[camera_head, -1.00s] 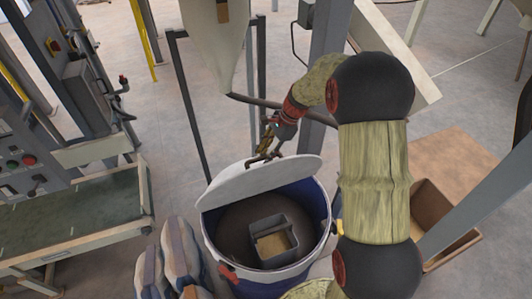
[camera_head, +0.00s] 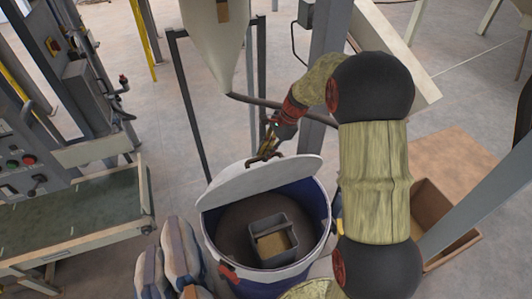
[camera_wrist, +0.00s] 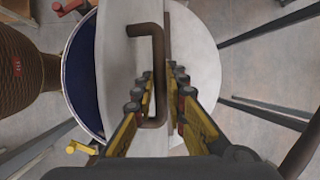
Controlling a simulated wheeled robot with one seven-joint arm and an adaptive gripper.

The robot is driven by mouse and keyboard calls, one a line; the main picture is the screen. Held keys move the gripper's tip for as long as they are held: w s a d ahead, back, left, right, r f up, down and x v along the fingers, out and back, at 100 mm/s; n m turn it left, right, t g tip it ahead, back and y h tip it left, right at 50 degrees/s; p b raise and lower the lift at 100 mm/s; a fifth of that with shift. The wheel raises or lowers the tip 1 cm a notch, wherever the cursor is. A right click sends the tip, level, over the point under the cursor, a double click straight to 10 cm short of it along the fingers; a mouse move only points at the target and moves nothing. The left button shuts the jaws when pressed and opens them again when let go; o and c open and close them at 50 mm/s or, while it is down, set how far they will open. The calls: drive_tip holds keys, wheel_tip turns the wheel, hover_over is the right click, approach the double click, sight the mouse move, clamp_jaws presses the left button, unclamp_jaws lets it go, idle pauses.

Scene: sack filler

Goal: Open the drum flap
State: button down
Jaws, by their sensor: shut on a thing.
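The drum (camera_head: 318,222) is a blue drum with a white rim, standing below the hopper. Its white flap (camera_head: 230,185) is tilted up at the far side, and the near part of the drum is uncovered. A brown bar handle (camera_wrist: 157,45) stands on the flap. My gripper (camera_head: 268,150) is at the handle, with the fingers (camera_wrist: 163,88) on either side of the bar in the wrist view. It is shut on the handle. A grey bin (camera_head: 290,230) with tan material in it sits inside the drum.
A pale hopper (camera_head: 215,40) hangs above and behind the drum on dark posts. A conveyor table (camera_head: 75,215) stands at the left, and several sacks (camera_head: 180,250) lie beside the drum. A brown box (camera_head: 440,215) stands at the right.

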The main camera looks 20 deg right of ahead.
drive_tip(key=shift+w, duration=0.1)
drive_tip(key=shift+w+r, duration=0.15)
drive_tip(key=shift+w, duration=0.15)
drive_tip(key=w+p, duration=0.1)
drive_tip(key=w, duration=0.4)
drive_tip(key=shift+r+p, duration=0.1)
drive_tip(key=shift+p, duration=0.2)
drive_tip(key=c, duration=1.8)
unclamp_jaws()
drive_tip(key=v, duration=1.2)
